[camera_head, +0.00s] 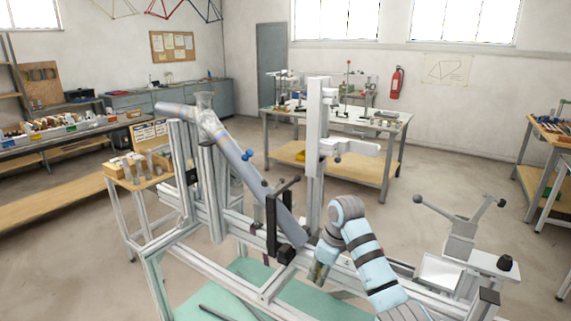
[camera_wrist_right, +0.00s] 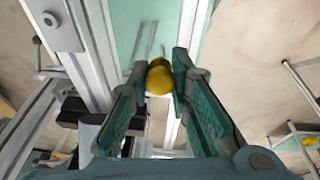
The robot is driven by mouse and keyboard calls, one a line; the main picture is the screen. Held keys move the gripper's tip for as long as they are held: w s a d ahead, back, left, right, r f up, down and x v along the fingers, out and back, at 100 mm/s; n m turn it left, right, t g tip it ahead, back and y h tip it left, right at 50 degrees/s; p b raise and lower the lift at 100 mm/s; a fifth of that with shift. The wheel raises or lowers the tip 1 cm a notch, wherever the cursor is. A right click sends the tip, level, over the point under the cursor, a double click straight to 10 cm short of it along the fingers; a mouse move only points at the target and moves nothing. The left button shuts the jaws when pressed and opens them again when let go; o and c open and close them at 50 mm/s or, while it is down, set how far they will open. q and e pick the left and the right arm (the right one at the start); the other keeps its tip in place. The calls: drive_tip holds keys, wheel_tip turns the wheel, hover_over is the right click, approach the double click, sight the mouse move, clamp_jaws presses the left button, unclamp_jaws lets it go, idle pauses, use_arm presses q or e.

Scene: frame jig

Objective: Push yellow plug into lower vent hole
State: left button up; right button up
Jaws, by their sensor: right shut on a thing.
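My right gripper (camera_head: 318,272) is low beside the lower end of the grey-blue frame tube (camera_head: 243,165) in the head view. In the right wrist view, the yellow plug (camera_wrist_right: 159,80) sits between the fingertips of the same gripper (camera_wrist_right: 160,75), which is shut on it. The plug looks rounded, with a second yellow part behind it. The plug cannot be made out in the head view. I cannot make out the lower vent hole in either view. My left gripper is not in view.
The tube slants down across an aluminium jig (camera_head: 210,190) with a black clamp (camera_head: 271,220) near its lower end. A small blue piece (camera_head: 247,155) is on the tube. A side stand (camera_head: 140,180) holds several small parts. Open floor lies to the right.

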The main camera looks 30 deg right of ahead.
drive_tip(key=s+d+r+t, duration=0.1)
drive_tip(key=s+d+r, duration=0.2)
drive_tip(key=d+r, duration=0.4)
drive_tip(key=s+d+r+t, duration=0.1)
drive_tip(key=s+d+r, duration=0.2)
drive_tip(key=d+r, duration=0.35)
drive_tip(key=s+a+r+n+t+y, duration=0.1)
drive_tip(key=s+a+r+n+y, duration=0.2)
drive_tip(key=a+r, duration=0.6)
drive_tip(key=s+a+n, duration=0.1)
drive_tip(key=a, duration=0.2)
drive_tip(key=shift+s+a+r+t+y, duration=0.2)
drive_tip(key=shift+s+r+t+y, duration=0.1)
drive_tip(key=shift+t, duration=0.1)
